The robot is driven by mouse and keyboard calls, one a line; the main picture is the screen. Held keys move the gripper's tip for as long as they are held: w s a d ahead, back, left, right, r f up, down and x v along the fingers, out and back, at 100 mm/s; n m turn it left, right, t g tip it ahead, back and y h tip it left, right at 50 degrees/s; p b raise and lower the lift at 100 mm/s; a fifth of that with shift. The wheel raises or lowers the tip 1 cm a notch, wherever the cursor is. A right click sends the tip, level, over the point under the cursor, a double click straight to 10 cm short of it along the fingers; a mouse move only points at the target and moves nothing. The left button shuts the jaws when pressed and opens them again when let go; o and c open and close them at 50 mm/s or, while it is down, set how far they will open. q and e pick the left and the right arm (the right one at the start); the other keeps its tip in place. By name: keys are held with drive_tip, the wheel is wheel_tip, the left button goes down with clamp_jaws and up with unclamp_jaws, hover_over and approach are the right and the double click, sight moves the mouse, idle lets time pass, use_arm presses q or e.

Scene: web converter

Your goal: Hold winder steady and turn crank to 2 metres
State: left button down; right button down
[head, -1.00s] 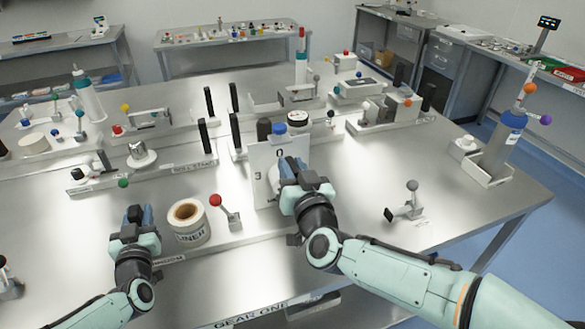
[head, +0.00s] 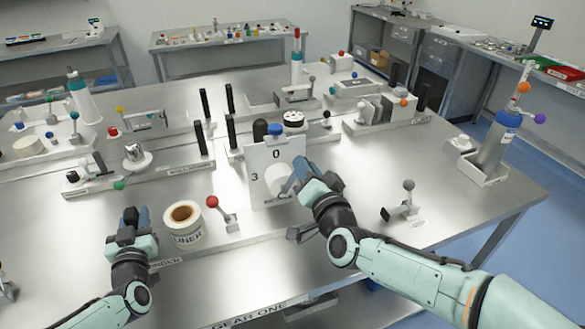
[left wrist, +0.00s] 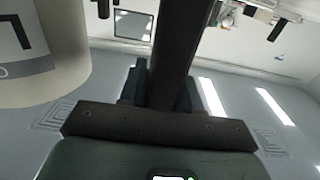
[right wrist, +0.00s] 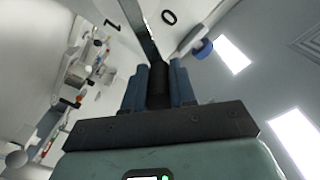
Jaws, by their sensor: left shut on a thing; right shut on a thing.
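The winder's upright white dial plate (head: 262,190) stands in the middle of the table with "0" and "3" visible; "0" and "1" show in the right wrist view. A pale round hub (head: 278,180) sits on its face. My right gripper (head: 298,172) is at the plate's right side, shut on the crank's dark grip (right wrist: 158,85); a grey crank arm (right wrist: 138,28) extends from it. The liner roll (head: 183,225) stands left of the plate. My left gripper (head: 133,216), left of the roll, is shut on a dark upright bar (left wrist: 172,45). No pointer reading is clear.
A red-knobbed lever (head: 226,212) stands between roll and plate. A blue-capped bottle (head: 274,130) and black posts stand behind the plate. The front table area is mostly clear.

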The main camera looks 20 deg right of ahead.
drive_tip(key=d+f+m, duration=0.1)
drive_tip(key=f+m, duration=0.3)
drive_tip(key=m, duration=0.2)
drive_tip(key=d+f+m, duration=0.1)
drive_tip(key=f+m, duration=0.3)
drive_tip(key=m, duration=0.2)
drive_tip(key=d+f+m, duration=0.1)
drive_tip(key=f+m, duration=0.3)
drive_tip(key=m, duration=0.3)
drive_tip(key=shift+f, duration=0.2)
drive_tip(key=m, duration=0.1)
drive_tip(key=a+f+m, duration=0.1)
drive_tip(key=m, duration=0.1)
drive_tip(key=shift+a+f, duration=0.2)
drive_tip(key=shift+f, duration=0.05)
drive_tip(key=shift+a+f, duration=0.15)
drive_tip(key=shift+a, duration=0.15)
drive_tip(key=shift+a+f, duration=0.5)
drive_tip(key=shift+a, duration=0.4)
drive_tip(key=shift+w+a+f+m, duration=0.15)
drive_tip(key=shift+a+m, duration=0.45)
drive_tip(key=shift+m, duration=0.3)
drive_tip(key=shift+a, duration=1.2)
